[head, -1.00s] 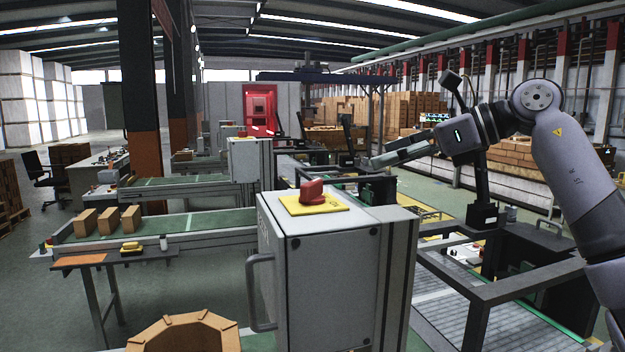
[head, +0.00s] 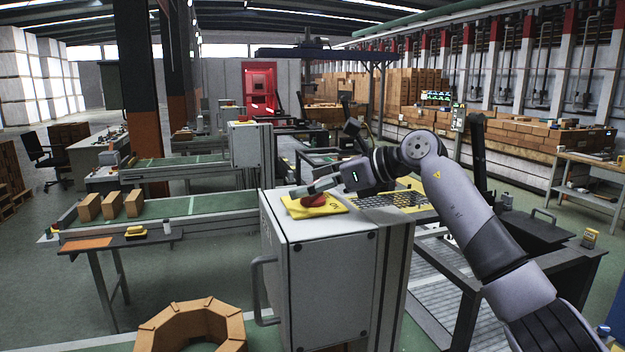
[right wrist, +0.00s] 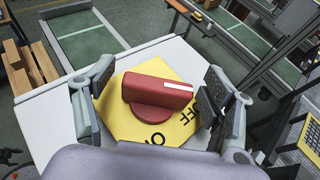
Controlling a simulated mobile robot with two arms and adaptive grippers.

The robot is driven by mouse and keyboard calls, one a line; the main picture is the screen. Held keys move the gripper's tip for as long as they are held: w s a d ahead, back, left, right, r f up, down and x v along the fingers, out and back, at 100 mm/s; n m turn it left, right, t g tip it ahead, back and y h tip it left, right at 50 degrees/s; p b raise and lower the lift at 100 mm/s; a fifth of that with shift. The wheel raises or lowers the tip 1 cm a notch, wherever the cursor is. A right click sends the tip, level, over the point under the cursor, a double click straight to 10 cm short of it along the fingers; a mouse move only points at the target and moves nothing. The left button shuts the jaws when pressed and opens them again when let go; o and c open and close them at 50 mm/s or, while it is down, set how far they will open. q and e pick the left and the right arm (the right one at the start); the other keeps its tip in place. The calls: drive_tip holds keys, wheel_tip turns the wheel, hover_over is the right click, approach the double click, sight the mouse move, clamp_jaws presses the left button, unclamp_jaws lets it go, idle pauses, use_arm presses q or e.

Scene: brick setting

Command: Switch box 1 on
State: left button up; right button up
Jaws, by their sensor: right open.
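The grey switch box (head: 325,290) stands in the centre foreground of the head view. On its top is a yellow plate (head: 330,208) with a red rotary knob (head: 309,201). In the right wrist view the knob (right wrist: 155,95) lies roughly crosswise, its white mark at the right end, on the side of the OFF lettering. The ON lettering (right wrist: 153,140) is nearer the wrist. My right gripper (right wrist: 152,100) is open, one finger to each side of the knob, with gaps between; it shows at the box top in the head view (head: 310,189). My left gripper is out of view.
A brown ring-shaped object (head: 190,325) lies low in front. A handle (head: 262,290) juts from the box's left side. A dark metal frame and roller conveyor are right of the box.

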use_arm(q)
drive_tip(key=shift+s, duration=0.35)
use_arm(e)
drive_tip(key=shift+c, duration=0.3)
